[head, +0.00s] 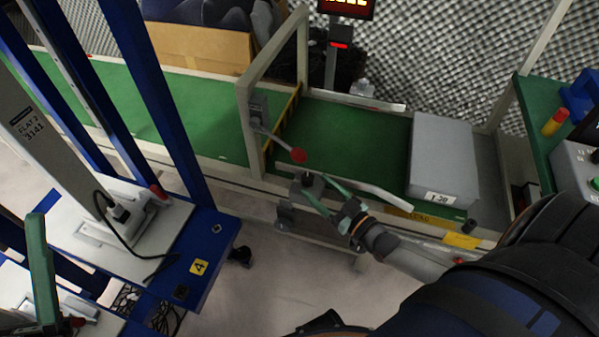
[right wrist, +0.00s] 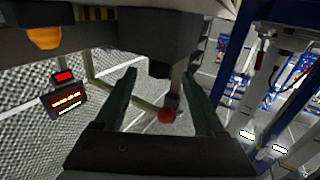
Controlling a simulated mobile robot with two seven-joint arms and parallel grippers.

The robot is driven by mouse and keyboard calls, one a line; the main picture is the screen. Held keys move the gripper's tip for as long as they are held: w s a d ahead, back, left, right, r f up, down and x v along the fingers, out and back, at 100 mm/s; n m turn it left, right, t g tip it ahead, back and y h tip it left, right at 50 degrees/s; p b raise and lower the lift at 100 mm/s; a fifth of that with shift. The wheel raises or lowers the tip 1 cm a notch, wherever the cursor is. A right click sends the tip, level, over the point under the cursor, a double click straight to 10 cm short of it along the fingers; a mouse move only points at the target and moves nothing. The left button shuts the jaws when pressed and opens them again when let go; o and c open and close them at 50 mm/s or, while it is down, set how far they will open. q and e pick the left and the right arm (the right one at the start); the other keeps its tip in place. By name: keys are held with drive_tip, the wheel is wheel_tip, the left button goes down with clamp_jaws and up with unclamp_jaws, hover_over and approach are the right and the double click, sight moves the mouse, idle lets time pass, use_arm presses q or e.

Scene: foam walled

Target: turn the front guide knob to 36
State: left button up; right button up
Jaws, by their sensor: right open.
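My right gripper (head: 316,187) reaches the near edge of the green conveyor, its two green fingers spread apart. A small dark knob (head: 307,179), which looks like the front guide knob, is at the fingertips. In the right wrist view a dark block (right wrist: 160,40) with a dark stub below it shows between the open fingers (right wrist: 159,74). I cannot tell whether the fingers touch the knob, and no scale reading is legible. A green finger that looks like my left gripper (head: 40,265) stands at the lower left; its opening is unclear.
A red-tipped lever (head: 298,155) hangs from the conveyor's frame close to my right gripper. A grey box (head: 443,155) sits on the belt to the right. A red-lettered display (right wrist: 65,100) stands behind.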

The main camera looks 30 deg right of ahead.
sight(303, 175)
drive_tip(key=w, duration=0.2)
drive_tip(key=w+b, duration=0.1)
drive_tip(key=w, duration=0.1)
drive_tip(key=w+a, duration=0.1)
drive_tip(key=w, duration=0.1)
drive_tip(key=shift+w+b, duration=0.15)
drive_tip(key=shift+b, duration=0.2)
drive_tip(key=shift+w+a, duration=0.2)
drive_tip(key=shift+w, duration=0.45)
drive_tip(key=shift+c, duration=0.3)
clamp_jaws()
